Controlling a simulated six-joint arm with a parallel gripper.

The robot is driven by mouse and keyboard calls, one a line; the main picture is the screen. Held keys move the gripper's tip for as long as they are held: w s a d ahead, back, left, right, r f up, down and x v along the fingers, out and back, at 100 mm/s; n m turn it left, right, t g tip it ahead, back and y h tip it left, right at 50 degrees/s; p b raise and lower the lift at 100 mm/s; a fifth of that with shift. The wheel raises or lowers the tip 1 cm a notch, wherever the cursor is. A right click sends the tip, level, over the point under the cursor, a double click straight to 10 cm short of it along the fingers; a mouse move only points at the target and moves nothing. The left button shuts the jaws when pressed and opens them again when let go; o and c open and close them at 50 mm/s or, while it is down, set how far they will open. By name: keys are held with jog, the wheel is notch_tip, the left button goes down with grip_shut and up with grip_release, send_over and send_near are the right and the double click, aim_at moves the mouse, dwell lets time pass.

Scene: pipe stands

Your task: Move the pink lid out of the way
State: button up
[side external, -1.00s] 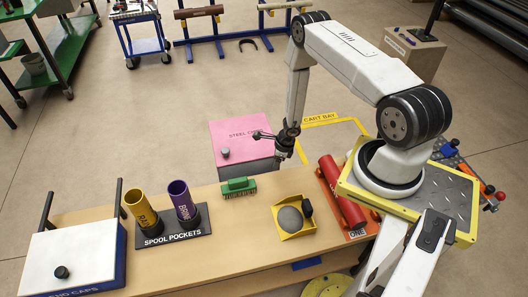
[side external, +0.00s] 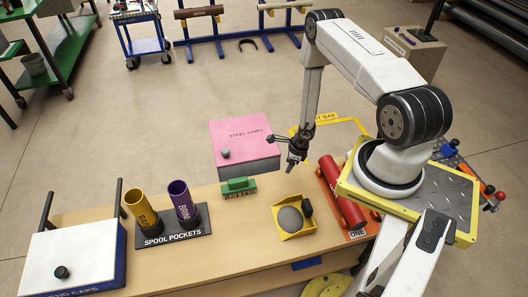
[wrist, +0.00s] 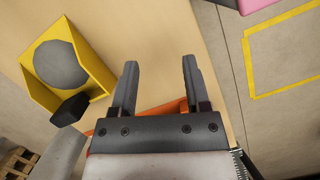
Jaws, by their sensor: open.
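The pink lid (side external: 242,135), lettered "STEEL CAPS", lies flat and closed on a grey box (side external: 255,166) behind the bench's far edge. It has a dark round knob (side external: 225,153) near its front left corner. My gripper (side external: 287,160) is open and empty, to the right of the lid and above the bench's far edge. In the wrist view my two fingers (wrist: 157,80) are apart with only bench top between them. A corner of the pink lid shows at the top right of the wrist view (wrist: 262,5).
A yellow tray (side external: 300,231) with a grey disc, a green brush (side external: 238,187) and a red pipe (side external: 342,192) are on the bench (side external: 240,245). Spool pockets (side external: 168,225) hold a yellow and a purple tube. A white-lidded box (side external: 75,255) stands left. A yellow floor outline (side external: 345,121) lies beyond.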

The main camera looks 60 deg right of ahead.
jog(key=shift+s+d, duration=0.25)
jog(key=shift+s, duration=0.75)
jog(key=shift+s+d, duration=0.2)
jog(key=shift+s, duration=0.8)
jog(key=o, duration=0.4)
jog(key=shift+r, duration=0.1)
jog(key=shift+r, duration=3.4)
